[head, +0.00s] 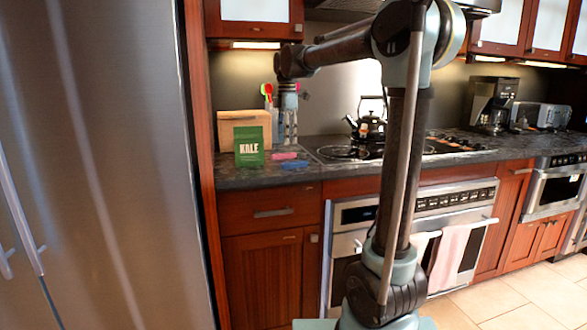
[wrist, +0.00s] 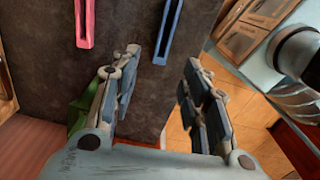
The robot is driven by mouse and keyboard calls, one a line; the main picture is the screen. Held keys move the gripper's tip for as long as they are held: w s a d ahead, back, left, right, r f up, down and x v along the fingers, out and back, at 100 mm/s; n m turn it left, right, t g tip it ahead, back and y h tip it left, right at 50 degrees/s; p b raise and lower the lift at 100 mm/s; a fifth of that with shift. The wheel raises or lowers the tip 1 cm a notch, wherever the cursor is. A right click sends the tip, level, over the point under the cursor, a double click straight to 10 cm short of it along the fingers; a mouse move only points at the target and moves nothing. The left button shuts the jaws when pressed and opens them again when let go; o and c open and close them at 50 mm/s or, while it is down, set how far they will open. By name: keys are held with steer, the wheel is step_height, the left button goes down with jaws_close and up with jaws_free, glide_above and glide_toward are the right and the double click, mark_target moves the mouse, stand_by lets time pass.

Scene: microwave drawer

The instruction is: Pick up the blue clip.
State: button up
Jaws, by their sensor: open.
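The blue clip (head: 295,164) lies on the dark countertop, close to the front edge. In the wrist view the blue clip (wrist: 168,32) is long and narrow, at the top centre, beyond my fingertips. My gripper (head: 290,138) points down above the counter, near the clips. Its two fingers stand apart in the wrist view (wrist: 160,66), with nothing between them. The blue clip is not touched by the fingers.
A pink clip (head: 284,156) lies behind the blue one, and left of it in the wrist view (wrist: 84,22). A green KALE packet (head: 249,147) stands to the left, before a wooden box (head: 240,120). The cooktop with a kettle (head: 369,124) is to the right.

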mark_target(287, 168)
steer(key=shift+s+f, duration=0.1)
steer(key=shift+f, duration=4.65)
steer(key=shift+a, duration=0.1)
steer(key=shift+c, duration=0.6)
steer(key=c, duration=0.7)
